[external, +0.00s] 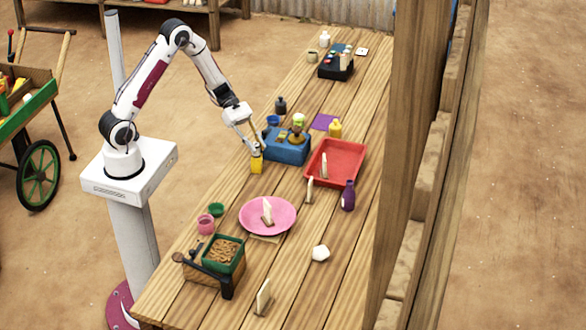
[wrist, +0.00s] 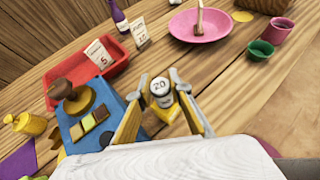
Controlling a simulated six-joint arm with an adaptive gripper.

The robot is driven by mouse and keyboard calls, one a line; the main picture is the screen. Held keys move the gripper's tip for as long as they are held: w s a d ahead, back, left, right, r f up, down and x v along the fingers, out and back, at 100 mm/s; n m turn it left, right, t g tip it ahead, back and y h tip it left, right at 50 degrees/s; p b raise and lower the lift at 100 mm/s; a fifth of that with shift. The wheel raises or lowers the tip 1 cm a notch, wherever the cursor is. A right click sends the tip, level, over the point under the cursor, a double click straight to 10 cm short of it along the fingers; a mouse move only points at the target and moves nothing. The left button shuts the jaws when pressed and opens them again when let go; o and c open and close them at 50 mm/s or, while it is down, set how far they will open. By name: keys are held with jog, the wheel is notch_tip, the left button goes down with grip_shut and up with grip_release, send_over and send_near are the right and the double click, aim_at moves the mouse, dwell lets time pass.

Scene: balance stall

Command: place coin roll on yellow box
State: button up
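The yellow box (external: 256,166) shows in the external view at the table's left edge, left of a blue device, right below my fingertips. In the wrist view a small pale round piece marked "20" (wrist: 160,86) sits between my fingers, with yellow below it; it looks like the coin roll. In the external view I cannot make the roll out apart from the fingers and the box. My gripper (external: 256,149) points down, and its two fingers stand on either side of the marked piece. Whether both fingers touch it is unclear.
The blue device (external: 287,146) with a brown knob stands close beside my gripper. A red tray (external: 351,172), a purple bottle (external: 348,196) and a pink plate (external: 283,222) lie nearby. A wooden post (external: 410,130) rises at the right. Bare planks lie between yellow box and plate.

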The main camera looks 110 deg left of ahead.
jog(key=o, duration=0.3)
jog(key=shift+o, duration=0.2)
jog(key=shift+r, duration=0.2)
jog(key=v, duration=1.2)
jog(key=shift+w, duration=0.15)
dwell(0.5)
